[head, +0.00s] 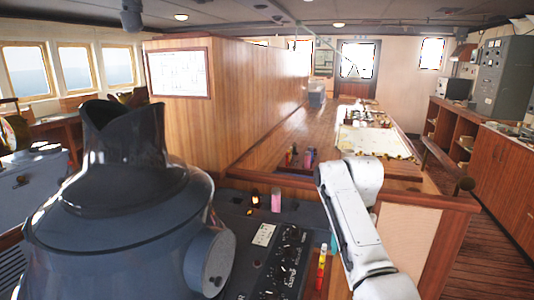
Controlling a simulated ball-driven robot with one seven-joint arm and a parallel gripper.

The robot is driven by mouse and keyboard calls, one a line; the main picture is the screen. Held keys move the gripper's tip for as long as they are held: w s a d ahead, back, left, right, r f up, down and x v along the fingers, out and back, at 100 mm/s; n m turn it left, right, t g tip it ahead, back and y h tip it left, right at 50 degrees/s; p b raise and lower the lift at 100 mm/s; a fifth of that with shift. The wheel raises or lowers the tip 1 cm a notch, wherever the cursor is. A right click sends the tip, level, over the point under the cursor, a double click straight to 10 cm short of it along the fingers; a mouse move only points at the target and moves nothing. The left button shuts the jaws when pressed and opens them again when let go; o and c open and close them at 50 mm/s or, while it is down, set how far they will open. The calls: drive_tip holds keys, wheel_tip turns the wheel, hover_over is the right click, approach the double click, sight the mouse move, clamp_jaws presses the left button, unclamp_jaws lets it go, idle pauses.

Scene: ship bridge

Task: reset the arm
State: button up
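My white arm (352,215) rises from the lower right of the head view and bends at a rounded joint near the front edge of the wooden chart table (265,150). Its upper end lies in front of a wooden ledge. My gripper's fingers do not show, so whether they hold anything cannot be seen.
A large dark binnacle-like housing (110,220) fills the lower left. Beside my arm is a console (285,260) with knobs, a pink cylinder (276,200) and a red-and-yellow tube (321,265). A chart (368,140) and small items lie on the table. Wooden floor (490,235) shows at right.

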drive_tip(key=s+d+f+n, duration=0.2)
drive_tip(key=s+f, duration=0.9)
drive_tip(key=s+d+f+n, duration=0.1)
drive_tip(key=s+d+f, duration=0.1)
drive_tip(key=s+f, duration=0.9)
drive_tip(key=s+d+n, duration=0.2)
drive_tip(key=s+d, duration=0.1)
drive_tip(key=s, duration=2.2)
drive_tip(key=shift+s+n+t, duration=0.3)
drive_tip(key=shift+n+t, duration=0.1)
drive_tip(key=shift+d, duration=0.1)
